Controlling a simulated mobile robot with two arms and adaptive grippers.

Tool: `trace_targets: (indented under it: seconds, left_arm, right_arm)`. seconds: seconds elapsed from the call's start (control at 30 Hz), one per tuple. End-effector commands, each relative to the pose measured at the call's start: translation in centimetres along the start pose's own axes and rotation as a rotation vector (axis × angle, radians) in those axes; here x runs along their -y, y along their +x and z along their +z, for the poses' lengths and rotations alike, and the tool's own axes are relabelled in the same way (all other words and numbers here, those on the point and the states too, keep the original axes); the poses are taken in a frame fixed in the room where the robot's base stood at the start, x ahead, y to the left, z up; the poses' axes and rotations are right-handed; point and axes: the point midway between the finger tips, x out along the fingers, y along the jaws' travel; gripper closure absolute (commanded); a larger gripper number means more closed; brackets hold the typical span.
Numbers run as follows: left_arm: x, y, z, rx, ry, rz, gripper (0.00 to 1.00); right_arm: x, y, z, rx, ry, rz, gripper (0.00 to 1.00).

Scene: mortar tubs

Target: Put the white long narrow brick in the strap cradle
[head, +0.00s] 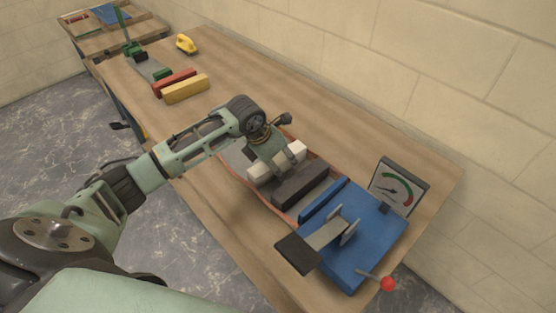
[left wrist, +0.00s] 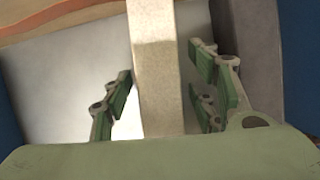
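The white long narrow brick (head: 260,175) lies across the strap cradle (head: 238,159), beside a dark grey brick (head: 299,184). It also shows upright in the middle of the left wrist view (left wrist: 158,80). My left gripper (head: 278,160) is over the white brick and hides its middle in the head view. In the left wrist view the gripper's fingers (left wrist: 160,75) stand open on either side of it; a gap shows on the right, and the left finger is very close. The cradle's orange strap (left wrist: 60,22) and pale floor show there too. My right gripper is not in view.
A blue press (head: 350,255) with a red-knobbed lever and a dial gauge (head: 399,186) stand at the near right. A red brick (head: 174,82), a yellow brick (head: 186,89) and a yellow tool (head: 186,44) lie farther back.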

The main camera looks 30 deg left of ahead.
Motion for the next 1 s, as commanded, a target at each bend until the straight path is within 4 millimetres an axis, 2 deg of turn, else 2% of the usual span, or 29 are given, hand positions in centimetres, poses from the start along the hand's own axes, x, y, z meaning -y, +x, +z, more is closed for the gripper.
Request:
trace_targets:
  seconds: [0.23,0.37,0.47,0.8,1.0]
  left_arm:
    - [0.1,0.3,-0.4,-0.009,0.000,-0.001,0.44]
    - [0.0,-0.3,-0.3,-0.006,0.001,0.000,0.44]
    - [-0.1,-1.6,-0.2,-0.003,0.002,0.002,0.44]
    - [-0.1,-8.8,-0.1,-0.002,0.001,0.003,0.44]
    - [-0.1,-11.3,-0.1,-0.002,0.000,0.001,0.44]
  right_arm:
    - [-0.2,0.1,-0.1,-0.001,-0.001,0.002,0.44]
    - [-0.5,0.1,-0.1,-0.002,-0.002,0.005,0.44]
    - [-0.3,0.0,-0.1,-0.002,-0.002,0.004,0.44]
    - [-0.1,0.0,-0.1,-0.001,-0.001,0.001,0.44]
    - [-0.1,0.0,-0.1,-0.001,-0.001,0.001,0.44]
